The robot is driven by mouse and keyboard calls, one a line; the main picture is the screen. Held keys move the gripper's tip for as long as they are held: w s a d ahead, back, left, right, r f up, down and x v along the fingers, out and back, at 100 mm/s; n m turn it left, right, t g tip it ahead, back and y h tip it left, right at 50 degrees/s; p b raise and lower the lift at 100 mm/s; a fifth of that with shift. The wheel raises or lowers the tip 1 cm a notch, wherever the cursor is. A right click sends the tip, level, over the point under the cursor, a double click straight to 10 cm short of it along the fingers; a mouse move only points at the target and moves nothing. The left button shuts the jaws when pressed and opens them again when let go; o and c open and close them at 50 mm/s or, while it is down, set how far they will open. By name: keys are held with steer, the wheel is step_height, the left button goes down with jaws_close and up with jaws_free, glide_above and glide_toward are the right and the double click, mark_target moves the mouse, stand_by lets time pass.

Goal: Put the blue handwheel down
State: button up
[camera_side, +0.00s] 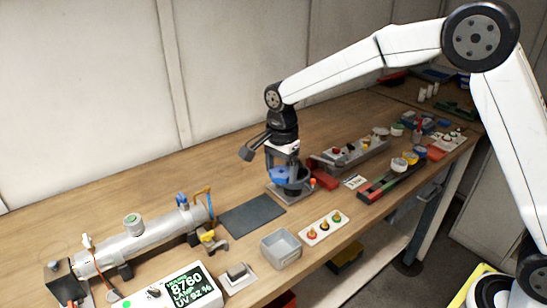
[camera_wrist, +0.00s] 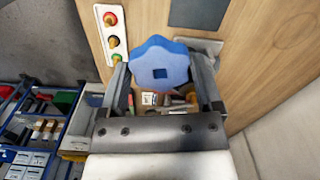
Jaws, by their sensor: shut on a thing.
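The blue handwheel (camera_wrist: 158,64) is a lobed knob with a square hole in its middle. My gripper (camera_wrist: 160,85) is shut on it, with one finger on each side in the wrist view. In the side view the handwheel (camera_side: 281,176) shows between the fingers of my gripper (camera_side: 283,172), which points down over the bench. A dark cup-like holder on a grey base (camera_side: 290,190) is just behind or below it there. I cannot tell from the side view whether the handwheel touches it.
A dark flat mat (camera_side: 252,214) lies left of the gripper. A grey open bin (camera_side: 281,249) and a white plate with coloured fittings (camera_side: 323,228) are in front. The grey reactor tube (camera_side: 145,238) lies at the left. Trays with parts (camera_side: 355,150) stand at the right.

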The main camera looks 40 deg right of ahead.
steer(key=s+a+f+n, duration=0.1)
steer(key=s+a+n, duration=0.1)
steer(key=s+a, duration=0.3)
steer(key=shift+s+a, duration=0.2)
steer(key=shift+s, duration=0.7)
steer(key=shift+w+f, duration=0.1)
steer(key=shift+f, duration=0.05)
glide_above(238, 221)
steer(key=s, duration=0.2)
steer(key=f, duration=0.8)
steer(key=shift+w+d, duration=0.15)
steer(key=shift+w, duration=0.05)
steer(key=shift+w+f, duration=0.6)
steer(key=shift+f, duration=0.05)
steer(key=shift+w+a+f, duration=0.2)
steer(key=shift+w+f, duration=0.05)
steer(key=shift+f, duration=1.55)
